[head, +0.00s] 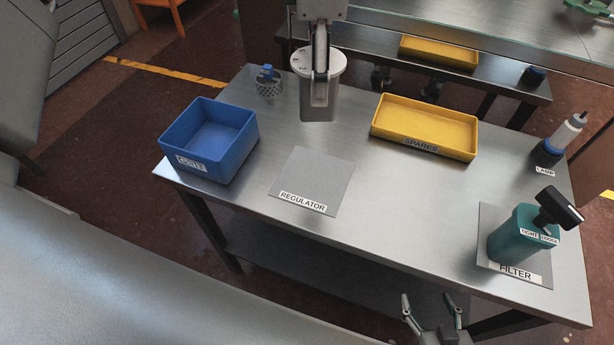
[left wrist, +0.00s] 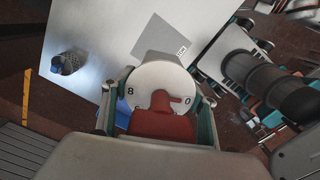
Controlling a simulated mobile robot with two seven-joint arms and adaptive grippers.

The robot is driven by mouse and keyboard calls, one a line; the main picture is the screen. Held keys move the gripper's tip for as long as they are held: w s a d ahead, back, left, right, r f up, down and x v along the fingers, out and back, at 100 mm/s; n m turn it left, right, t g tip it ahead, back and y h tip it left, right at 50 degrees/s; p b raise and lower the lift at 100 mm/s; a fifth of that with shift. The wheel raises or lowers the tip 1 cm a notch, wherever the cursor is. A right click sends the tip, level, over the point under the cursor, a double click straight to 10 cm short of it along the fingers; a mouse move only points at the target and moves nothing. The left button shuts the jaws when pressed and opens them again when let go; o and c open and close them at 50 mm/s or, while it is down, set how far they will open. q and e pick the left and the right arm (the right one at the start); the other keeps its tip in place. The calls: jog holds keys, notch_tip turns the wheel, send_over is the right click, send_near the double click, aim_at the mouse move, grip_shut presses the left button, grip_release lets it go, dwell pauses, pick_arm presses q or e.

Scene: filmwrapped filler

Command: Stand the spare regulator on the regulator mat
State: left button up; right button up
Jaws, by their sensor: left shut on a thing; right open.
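The spare regulator (head: 318,102) has a grey body and a white numbered dial on top. My left gripper (head: 319,75) comes down from the top edge of the head view and is shut on it, holding it upright above the table. The left wrist view shows the dial (left wrist: 150,78) between the fingers, with a red knob (left wrist: 163,122) over it. The grey regulator mat (head: 318,174) lies bare on the table, nearer to me than the held regulator; it also shows in the left wrist view (left wrist: 163,40). My right gripper (head: 432,312) is open and empty at the bottom edge.
A blue bin (head: 183,163) stands left of the mat. A perforated cup (head: 268,88) is behind it. A yellow spares tray (head: 424,146) looks empty. A teal filter canister (head: 508,240) and a lamp (head: 560,138) stand at the right. The table between mat and filter is clear.

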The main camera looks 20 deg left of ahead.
aim_at(314, 114)
pick_arm(q)
notch_tip(314, 114, down, 20)
jog(key=shift+r+b, duration=0.1)
jog(key=shift+b, duration=0.4)
jog(key=shift+s, duration=0.1)
jog(key=shift+f, duration=0.25)
jog(key=o, duration=1.8)
jog(key=shift+c, duration=0.2)
notch_tip(314, 114, up, 12)
jog(key=shift+a+r, duration=0.1)
jog(key=shift+r, duration=0.05)
jog(key=shift+s, duration=0.15)
